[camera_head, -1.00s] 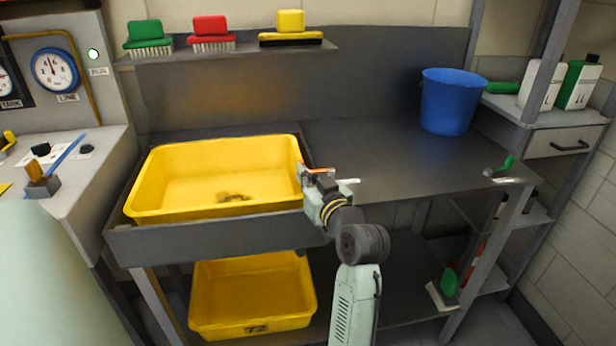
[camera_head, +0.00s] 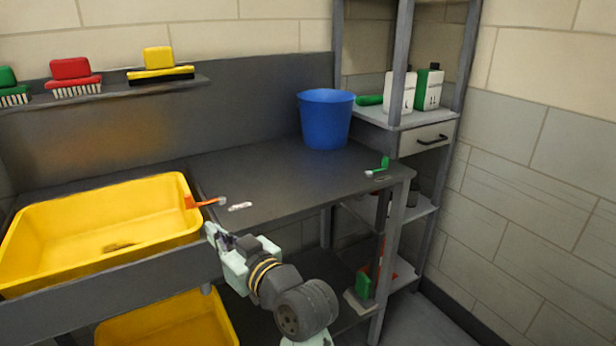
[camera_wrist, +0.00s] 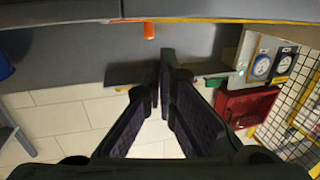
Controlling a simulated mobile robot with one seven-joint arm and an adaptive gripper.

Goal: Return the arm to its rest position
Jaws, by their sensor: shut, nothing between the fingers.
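My gripper (camera_head: 222,238) is in front of the bench's front edge, by the right front corner of the yellow tray. In the wrist view the two dark fingers (camera_wrist: 165,68) come together at their tips with nothing between them. An orange-handled tool (camera_head: 203,202) lies at the tray's right rim, its pale end pointing right over the bench. Its orange handle also shows near the top of the wrist view (camera_wrist: 149,30), apart from the fingers. The yellow tray (camera_head: 187,188) sits in the bench's left part, with a dark patch on its floor.
A blue bucket (camera_head: 326,120) stands at the back of the grey bench (camera_head: 270,178). A small green-handled tool (camera_head: 380,167) lies at the right corner. A second yellow tray (camera_head: 205,320) is below. Shelving (camera_head: 400,60) with white bottles stands right. Several brushes sit on the wall shelf (camera_head: 110,95).

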